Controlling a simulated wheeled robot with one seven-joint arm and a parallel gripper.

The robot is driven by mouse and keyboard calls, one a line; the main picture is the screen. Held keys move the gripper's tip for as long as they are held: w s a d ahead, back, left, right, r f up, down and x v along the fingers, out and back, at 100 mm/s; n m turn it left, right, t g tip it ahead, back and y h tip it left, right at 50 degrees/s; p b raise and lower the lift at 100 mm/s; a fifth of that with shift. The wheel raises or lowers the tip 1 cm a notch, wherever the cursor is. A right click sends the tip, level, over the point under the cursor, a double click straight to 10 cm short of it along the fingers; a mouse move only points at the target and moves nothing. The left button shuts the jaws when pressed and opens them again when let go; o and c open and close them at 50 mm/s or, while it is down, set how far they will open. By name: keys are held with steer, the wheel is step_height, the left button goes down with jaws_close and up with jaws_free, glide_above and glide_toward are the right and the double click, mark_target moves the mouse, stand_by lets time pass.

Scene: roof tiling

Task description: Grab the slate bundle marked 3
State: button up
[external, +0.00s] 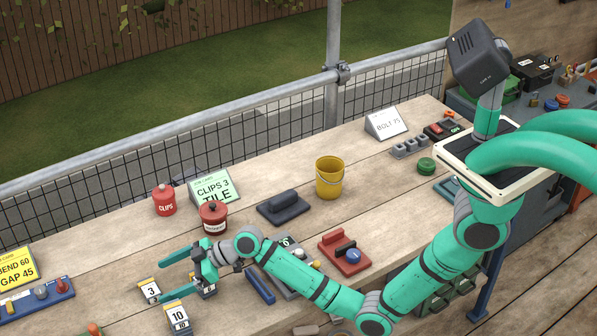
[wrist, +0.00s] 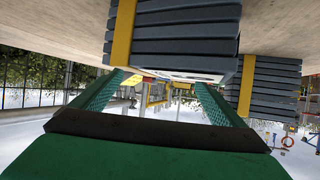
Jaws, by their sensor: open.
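The slate bundle marked 3 (external: 149,291) is a small dark stack with a yellow band and a white label. It stands on the plank deck at the lower left of the external view. The bundle marked 10 (external: 177,317) stands just to its right and nearer. A third bundle (external: 208,290) is partly hidden by my gripper. My gripper (external: 178,270) is open, with its fingers pointing left, close to these bundles. In the wrist view, banded slate stacks show above the fingers (wrist: 160,84) and at right (wrist: 272,85); their numbers cannot be read.
A red lidded pot (external: 213,218) and a red clips tin (external: 164,200) stand behind my gripper. A blue tool rack (external: 38,298) is at far left. Mesh railing runs behind.

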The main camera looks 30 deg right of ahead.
mark_target(149, 287)
steer(key=shift+x, duration=2.65)
steer(key=shift+w+d+f, duration=0.1)
steer(key=shift+d, duration=0.05)
steer(key=shift+c, duration=0.6)
steer(key=c, duration=1.1)
steer(key=shift+o, duration=0.2)
